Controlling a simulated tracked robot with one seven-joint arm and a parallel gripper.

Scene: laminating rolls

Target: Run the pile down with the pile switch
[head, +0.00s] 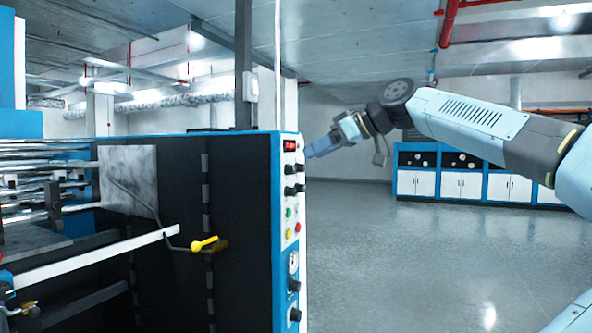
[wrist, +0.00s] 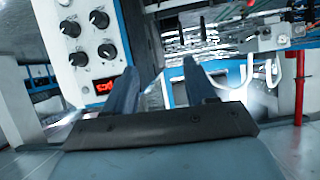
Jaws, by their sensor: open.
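The control panel (head: 280,235) is a narrow white face with a blue edge on the end of the dark machine. It carries a red lit display (head: 289,145), black knobs (head: 290,191), a green button (head: 289,212), a red button (head: 297,227) and a gauge (head: 293,262). I cannot tell which control is the pile switch. My gripper (head: 308,152) is beside the upper panel, near the display's height. In the wrist view, my gripper (wrist: 160,68) has its two fingers apart with nothing between them. Several black knobs (wrist: 107,51) and the display (wrist: 103,87) lie left of the fingers.
A yellow-handled lever (head: 205,244) and a white bar (head: 110,260) stick out on the machine's side. Metal rollers (head: 45,180) are at the far left. White cabinets (head: 461,185) stand along the back wall. The grey floor (head: 400,260) right of the panel is clear.

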